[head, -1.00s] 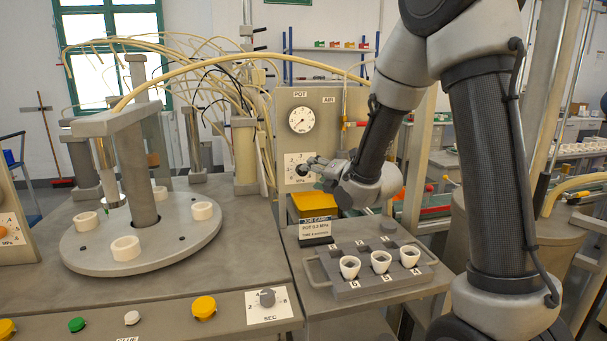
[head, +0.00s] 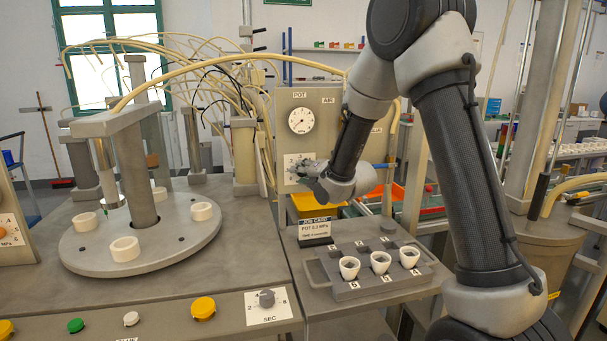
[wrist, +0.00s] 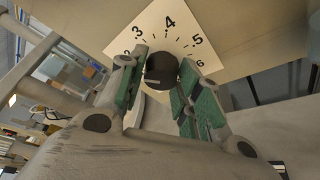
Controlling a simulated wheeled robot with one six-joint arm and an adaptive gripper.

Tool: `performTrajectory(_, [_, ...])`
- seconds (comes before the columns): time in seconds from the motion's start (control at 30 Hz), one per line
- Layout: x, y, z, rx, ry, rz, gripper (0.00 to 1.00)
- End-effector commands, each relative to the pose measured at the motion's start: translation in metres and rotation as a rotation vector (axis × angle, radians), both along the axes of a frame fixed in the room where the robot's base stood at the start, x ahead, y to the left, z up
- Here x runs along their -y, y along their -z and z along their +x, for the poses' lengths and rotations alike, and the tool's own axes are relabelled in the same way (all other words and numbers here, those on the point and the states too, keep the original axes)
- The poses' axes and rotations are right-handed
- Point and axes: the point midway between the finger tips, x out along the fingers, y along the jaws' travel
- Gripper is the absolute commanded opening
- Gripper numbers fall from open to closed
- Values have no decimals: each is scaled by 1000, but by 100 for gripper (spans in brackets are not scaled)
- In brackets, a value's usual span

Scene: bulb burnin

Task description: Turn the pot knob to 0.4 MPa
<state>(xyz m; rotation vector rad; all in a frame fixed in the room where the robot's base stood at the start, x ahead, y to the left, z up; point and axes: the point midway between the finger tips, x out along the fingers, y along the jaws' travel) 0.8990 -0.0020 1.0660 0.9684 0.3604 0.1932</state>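The pot knob (wrist: 161,72) is a dark round knob on a white dial plate (wrist: 169,30) numbered from 2 to 6 in the wrist view. In the head view, its plate (head: 290,161) sits on the grey panel below the round POT gauge (head: 302,120), and my gripper hides the knob. My gripper (wrist: 163,76) has its green-padded fingers on both sides of the knob, with the tips close against it, and appears shut on it. It reaches in from the right in the head view (head: 296,169). I cannot make out the knob's pointer.
A job card (head: 315,230) that appears to read POT 0.3 MPa stands behind a grey tray (head: 345,292) with white cups. A yellow bin (head: 307,206) lies below the panel. A round turntable (head: 85,249) stands left.

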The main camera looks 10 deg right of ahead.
Motion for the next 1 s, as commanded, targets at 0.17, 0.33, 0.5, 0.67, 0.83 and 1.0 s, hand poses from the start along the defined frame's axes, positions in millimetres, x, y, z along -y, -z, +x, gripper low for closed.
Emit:
performTrajectory(0.17, [0, 0, 0, -1, 1, 1, 10])
performTrajectory(0.33, [1, 0, 0, -1, 1, 19, 10])
performTrajectory(0.5, [1, 1, 0, -1, 2, 83, 10])
performTrajectory(0.67, [1, 2, 0, -2, 1, 192, 10])
performTrajectory(0.83, [1, 3, 0, -3, 1, 344, 10])
performTrajectory(1.0, [1, 3, 0, -3, 2, 507, 10])
